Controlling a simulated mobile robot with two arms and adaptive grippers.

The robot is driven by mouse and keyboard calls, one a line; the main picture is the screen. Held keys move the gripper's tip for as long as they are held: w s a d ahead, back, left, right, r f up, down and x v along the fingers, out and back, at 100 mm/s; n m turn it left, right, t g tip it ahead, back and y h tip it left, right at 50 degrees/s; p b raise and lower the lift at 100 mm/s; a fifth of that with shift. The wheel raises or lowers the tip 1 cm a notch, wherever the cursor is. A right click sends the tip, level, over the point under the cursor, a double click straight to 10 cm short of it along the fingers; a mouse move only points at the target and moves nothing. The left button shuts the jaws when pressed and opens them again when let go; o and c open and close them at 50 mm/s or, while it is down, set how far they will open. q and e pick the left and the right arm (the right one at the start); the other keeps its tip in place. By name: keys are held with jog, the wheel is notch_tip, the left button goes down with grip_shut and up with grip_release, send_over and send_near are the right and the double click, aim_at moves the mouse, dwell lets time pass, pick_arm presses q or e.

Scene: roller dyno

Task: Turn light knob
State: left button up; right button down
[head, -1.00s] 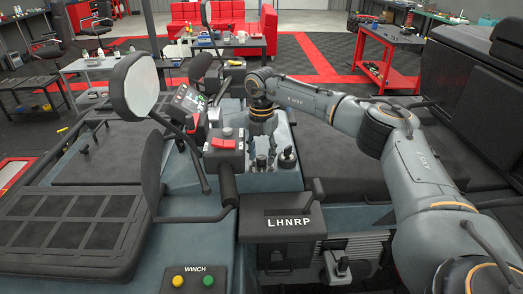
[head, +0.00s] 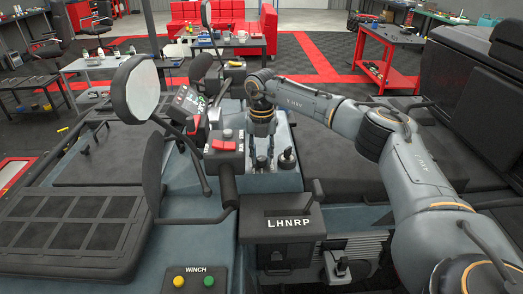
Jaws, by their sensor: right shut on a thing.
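My right gripper (head: 261,150) reaches down from its wrist onto the sloped grey console in the middle of the head view. Its fingers are closed around a small dark knob on the console, which they mostly hide. I cannot read a label that marks it as the light knob. Another black knob or short lever (head: 287,159) stands free just to the right of the fingers. My left gripper is not in view.
A box with a red switch (head: 223,145) stands close left of the gripper. A round mirror (head: 136,87) and a small screen (head: 188,101) are further left. A box marked LHNRP (head: 282,235) and winch buttons (head: 194,281) are in front.

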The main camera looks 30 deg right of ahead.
aim_at(262, 158)
jog(key=shift+n, duration=2.2)
jog(key=c, duration=1)
grip_release()
notch_tip(262, 158, up, 12)
jog(key=shift+r, duration=0.1)
